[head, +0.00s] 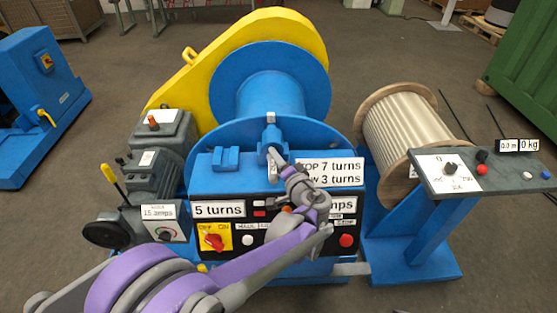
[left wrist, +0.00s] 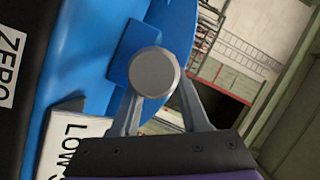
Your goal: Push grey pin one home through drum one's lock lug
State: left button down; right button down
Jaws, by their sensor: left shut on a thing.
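Grey pin one shows end-on as a round grey face (left wrist: 154,72) in the left wrist view, between the fingers of my left gripper (left wrist: 160,92), which is shut on it. In the head view my left gripper (head: 276,157) is at the front of the blue lock lug (head: 271,136), at the near flange of blue drum one (head: 270,95). The lug also shows behind the pin in the left wrist view (left wrist: 128,52). How deep the pin sits in the lug is hidden. My right gripper is not in view.
A black control panel (head: 262,236) with labels, a red switch and buttons lies under my left arm. A yellow guard (head: 215,75) stands behind the drum, a grey motor (head: 155,160) at left. A wooden rope reel (head: 410,125) and a grey console (head: 480,180) stand at right.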

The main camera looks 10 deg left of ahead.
pick_arm(q)
jog(key=shift+w+a, duration=0.1)
jog(key=shift+w, duration=0.45)
jog(key=shift+c, duration=1.6)
grip_release()
jog(key=v, duration=1.1)
jog(key=shift+c, duration=0.3)
